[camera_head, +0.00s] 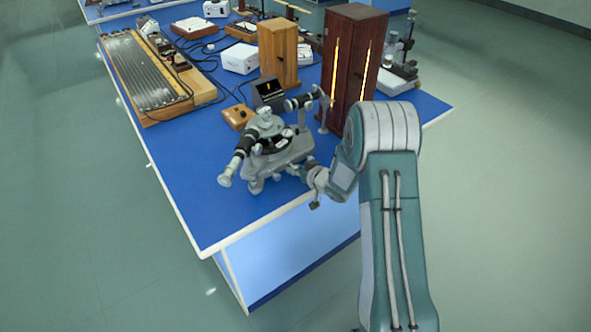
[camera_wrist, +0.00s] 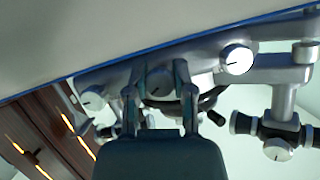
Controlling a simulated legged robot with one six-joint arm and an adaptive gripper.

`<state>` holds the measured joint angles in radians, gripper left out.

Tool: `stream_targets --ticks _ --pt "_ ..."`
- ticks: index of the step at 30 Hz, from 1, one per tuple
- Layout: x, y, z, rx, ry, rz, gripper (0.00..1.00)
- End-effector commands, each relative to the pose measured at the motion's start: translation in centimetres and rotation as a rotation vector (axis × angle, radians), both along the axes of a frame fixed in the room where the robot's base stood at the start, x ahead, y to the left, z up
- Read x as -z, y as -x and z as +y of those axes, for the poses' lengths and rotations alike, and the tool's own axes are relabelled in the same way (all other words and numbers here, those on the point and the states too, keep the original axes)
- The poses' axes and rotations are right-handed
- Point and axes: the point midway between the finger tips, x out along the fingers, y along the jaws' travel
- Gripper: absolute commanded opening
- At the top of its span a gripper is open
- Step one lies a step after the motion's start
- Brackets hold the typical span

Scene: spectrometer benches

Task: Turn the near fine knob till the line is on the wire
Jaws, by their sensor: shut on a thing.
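The grey spectrometer (camera_head: 283,155) stands near the front edge of the blue bench, its telescope (camera_head: 238,160) pointing down-left. My gripper (camera_head: 298,171) reaches its near side from the right. In the wrist view my gripper (camera_wrist: 159,76) is shut on a round grey knob (camera_wrist: 158,84) with a dark mark on its face, one finger at each side. Similar marked knobs (camera_wrist: 237,60) and (camera_wrist: 93,99) sit to either side of it, apart from the fingers. A small dark screen (camera_head: 269,92) behind the spectrometer shows a short yellow line; the wire is too small to make out.
A dark wooden cabinet (camera_head: 352,60) with glowing slits stands behind my arm. A lighter wooden box (camera_head: 278,53), a white box (camera_head: 240,58) and a long tube rack (camera_head: 140,75) stand farther back. Bare blue bench shows left of the spectrometer.

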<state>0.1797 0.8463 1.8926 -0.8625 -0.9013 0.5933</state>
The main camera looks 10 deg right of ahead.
Motion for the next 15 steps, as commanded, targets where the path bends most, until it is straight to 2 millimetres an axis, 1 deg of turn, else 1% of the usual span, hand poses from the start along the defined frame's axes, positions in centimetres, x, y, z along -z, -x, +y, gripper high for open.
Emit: stream_targets --ticks 1,14,15 --pt "0.22 0.04 -0.04 0.002 -0.005 0.007 0.0" --pt "0.21 0.04 -0.05 0.002 -0.013 0.011 0.0" --pt "0.2 0.05 -0.06 0.002 -0.013 0.011 0.41"
